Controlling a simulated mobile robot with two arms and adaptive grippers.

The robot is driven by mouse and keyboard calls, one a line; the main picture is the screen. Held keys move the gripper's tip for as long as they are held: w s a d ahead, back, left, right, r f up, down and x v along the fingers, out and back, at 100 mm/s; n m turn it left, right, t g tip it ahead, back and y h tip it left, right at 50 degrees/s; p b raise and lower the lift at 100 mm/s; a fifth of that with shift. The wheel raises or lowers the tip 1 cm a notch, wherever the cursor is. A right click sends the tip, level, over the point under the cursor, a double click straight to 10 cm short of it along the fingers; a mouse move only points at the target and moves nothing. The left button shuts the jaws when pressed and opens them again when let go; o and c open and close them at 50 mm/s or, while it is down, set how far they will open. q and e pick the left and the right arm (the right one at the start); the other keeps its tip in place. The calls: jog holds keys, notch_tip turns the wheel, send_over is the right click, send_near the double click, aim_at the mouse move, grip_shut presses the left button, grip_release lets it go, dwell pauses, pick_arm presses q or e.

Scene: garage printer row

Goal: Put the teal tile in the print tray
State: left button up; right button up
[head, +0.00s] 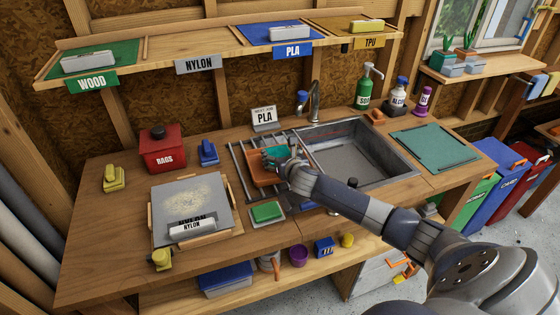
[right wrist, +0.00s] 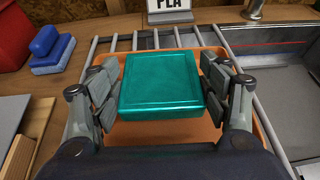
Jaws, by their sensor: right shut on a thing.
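The teal tile (right wrist: 161,86) is a flat square block with a raised rim line, between the fingers of my right gripper (right wrist: 162,92) in the right wrist view. The gripper is shut on it, gripping its left and right sides. The tile (head: 275,155) also shows in the head view, partly hidden by my fingers. An orange tray (head: 263,180) lies below on the rack beside the sink; it surrounds the tile's outline in the right wrist view. Whether the tile touches the tray's floor I cannot tell. My left gripper is not in view.
A metal rack (head: 237,160) lies under the tray, left of the sink (head: 350,150). A PLA sign (head: 264,117) stands behind. A green sponge (head: 267,212) lies in front.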

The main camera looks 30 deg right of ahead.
jog(key=shift+f, duration=1.3)
jog(key=shift+s+f, duration=0.1)
jog(key=o, duration=1.1)
jog(key=shift+c, duration=0.2)
jog(key=v, duration=1.2)
